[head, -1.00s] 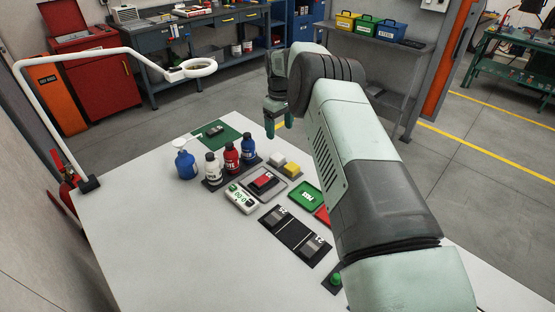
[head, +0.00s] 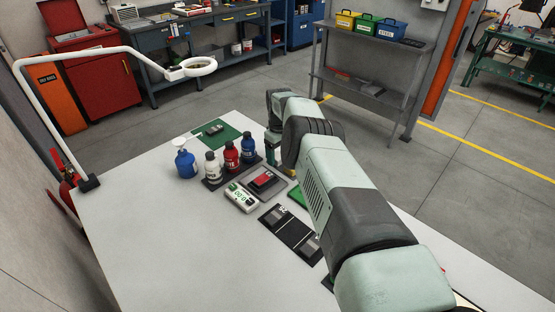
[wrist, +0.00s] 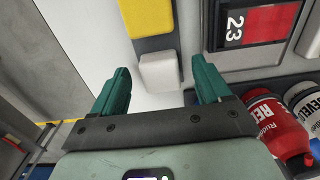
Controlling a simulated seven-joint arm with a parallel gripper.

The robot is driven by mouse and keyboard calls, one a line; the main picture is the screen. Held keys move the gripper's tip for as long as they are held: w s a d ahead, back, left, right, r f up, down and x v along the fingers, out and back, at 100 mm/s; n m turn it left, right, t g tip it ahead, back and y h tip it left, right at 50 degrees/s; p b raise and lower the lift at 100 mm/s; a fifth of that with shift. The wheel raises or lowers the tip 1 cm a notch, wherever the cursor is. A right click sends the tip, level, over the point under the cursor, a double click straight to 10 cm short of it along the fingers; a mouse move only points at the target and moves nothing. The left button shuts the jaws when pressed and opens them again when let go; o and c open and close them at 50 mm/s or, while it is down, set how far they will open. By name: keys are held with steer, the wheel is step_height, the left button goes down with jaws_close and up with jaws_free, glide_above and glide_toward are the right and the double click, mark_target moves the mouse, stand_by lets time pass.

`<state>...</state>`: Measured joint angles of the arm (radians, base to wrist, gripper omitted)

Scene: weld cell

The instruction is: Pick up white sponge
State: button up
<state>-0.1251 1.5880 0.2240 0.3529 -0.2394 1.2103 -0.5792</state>
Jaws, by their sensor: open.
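Red, white and blue bottles (head: 231,157) stand in a black rack just left of my gripper. A grey tray (wrist: 268,62) with a red-and-black device (wrist: 248,25) lies close by. A white meter (head: 241,197) and a black mat (head: 290,232) lie nearer. The table's left front is clear.

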steer(key=shift+f, duration=0.15)
steer(key=c, duration=1.1)
step_height(320, 180, up, 10)
steer(key=shift+r, duration=0.1)
